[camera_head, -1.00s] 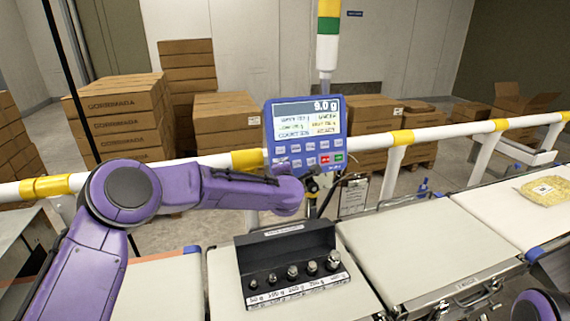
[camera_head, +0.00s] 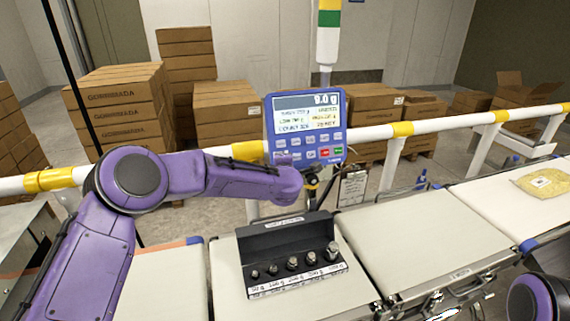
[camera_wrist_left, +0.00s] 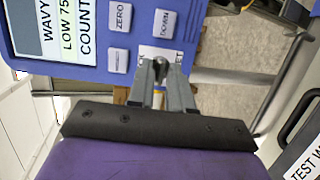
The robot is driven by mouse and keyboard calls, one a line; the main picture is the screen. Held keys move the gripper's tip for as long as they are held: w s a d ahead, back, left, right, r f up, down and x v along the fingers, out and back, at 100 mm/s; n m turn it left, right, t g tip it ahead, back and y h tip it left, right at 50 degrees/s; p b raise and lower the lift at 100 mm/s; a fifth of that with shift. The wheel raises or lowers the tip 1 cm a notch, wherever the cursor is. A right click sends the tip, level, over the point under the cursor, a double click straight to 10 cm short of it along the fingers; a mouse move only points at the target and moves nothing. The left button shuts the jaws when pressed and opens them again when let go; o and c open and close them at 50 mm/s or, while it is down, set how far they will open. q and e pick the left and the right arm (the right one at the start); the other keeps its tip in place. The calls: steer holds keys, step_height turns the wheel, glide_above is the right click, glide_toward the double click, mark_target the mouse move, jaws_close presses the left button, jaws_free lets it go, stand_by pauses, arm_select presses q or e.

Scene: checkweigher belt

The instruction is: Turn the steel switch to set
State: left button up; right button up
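The blue checkweigher panel (camera_head: 305,128) stands on a post behind the belts, with a lit screen and rows of keys. In the left wrist view, the small dark steel switch (camera_wrist_left: 160,68) sits at the panel's lower edge, on a white label (camera_wrist_left: 165,53) whose visible letters end in "ET". My left gripper (camera_wrist_left: 161,75) has its two grey fingers close against both sides of the switch. In the head view, my left wrist hides the switch and the fingers. My right arm shows only at the lower right corner; its gripper is out of view.
A black holder (camera_head: 285,240) with several steel weights stands on the belt below my left wrist. A bare belt section (camera_head: 405,245) lies right of it. A yellow bag (camera_head: 543,182) lies on the far right belt. A white and yellow rail (camera_head: 375,133) runs behind.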

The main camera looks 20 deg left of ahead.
arm_select(q)
steer(key=shift+o, duration=0.9)
steer(key=shift+w+a, duration=0.1)
steer(key=b+v, duration=0.4)
steer(key=v, duration=0.6)
steer(key=shift+s, duration=0.3)
